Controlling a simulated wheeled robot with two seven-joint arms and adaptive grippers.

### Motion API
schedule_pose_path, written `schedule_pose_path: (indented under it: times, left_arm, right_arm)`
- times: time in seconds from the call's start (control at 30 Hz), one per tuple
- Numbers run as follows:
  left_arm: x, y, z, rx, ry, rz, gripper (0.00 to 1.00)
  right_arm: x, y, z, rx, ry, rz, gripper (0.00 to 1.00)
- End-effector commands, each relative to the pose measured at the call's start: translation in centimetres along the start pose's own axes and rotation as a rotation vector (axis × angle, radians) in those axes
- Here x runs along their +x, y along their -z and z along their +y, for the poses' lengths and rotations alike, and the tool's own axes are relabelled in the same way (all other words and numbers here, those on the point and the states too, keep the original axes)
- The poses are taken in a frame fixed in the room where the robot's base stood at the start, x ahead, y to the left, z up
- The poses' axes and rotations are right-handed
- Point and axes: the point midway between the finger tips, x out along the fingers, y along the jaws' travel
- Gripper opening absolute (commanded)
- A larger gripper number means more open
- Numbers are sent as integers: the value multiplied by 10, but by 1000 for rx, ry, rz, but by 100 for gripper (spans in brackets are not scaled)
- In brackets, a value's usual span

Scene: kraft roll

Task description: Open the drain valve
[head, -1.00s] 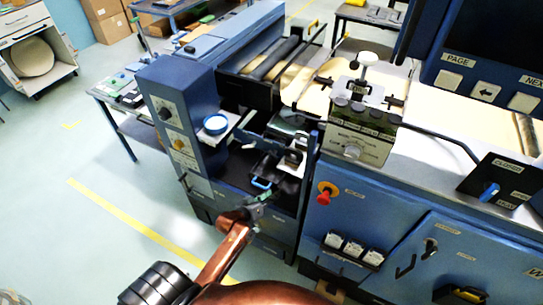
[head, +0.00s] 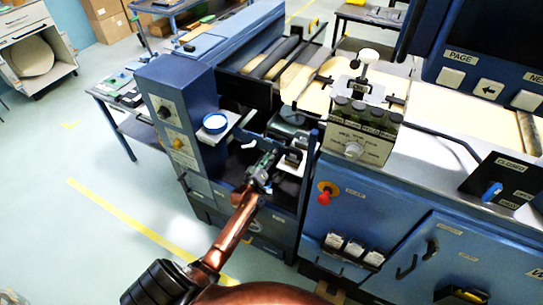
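My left arm reaches up from the bottom, and its gripper (head: 262,170) is in the open bay of the blue machine, left of centre. The gripper is small and dark against the bay, so I cannot tell if it is open, shut or touching anything. A small blue handle seen there earlier is now hidden behind the gripper. A blue lever (head: 491,191) sits on a black panel (head: 505,178) at the far right, with labels around it; one appears to read CLOSED. I cannot tell for sure which of these is the drain valve. My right gripper is not in view.
A control column (head: 177,115) with knobs borders the bay on the left. A red knob (head: 324,197) is on the cabinet to the right. Open floor (head: 60,230) lies at left.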

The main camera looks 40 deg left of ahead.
Motion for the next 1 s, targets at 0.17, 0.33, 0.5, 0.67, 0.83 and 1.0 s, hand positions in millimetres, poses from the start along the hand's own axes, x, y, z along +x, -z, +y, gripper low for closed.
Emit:
schedule_pose_path:
  times: [0.17,0.33,0.5,0.67,0.83,1.0]
  left_arm:
    - [4,0,1,0,-1,0,28]
    - [4,0,1,0,-1,0,27]
    - [4,0,0,0,0,0,15]
    - [4,0,0,0,0,0,4]
    - [3,0,0,0,0,0,0]
    - [3,0,0,6,0,0,0]
  right_arm:
    - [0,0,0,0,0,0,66]
    - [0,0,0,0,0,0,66]
    - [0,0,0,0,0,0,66]
    - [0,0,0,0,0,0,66]
    - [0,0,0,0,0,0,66]
    - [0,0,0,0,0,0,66]
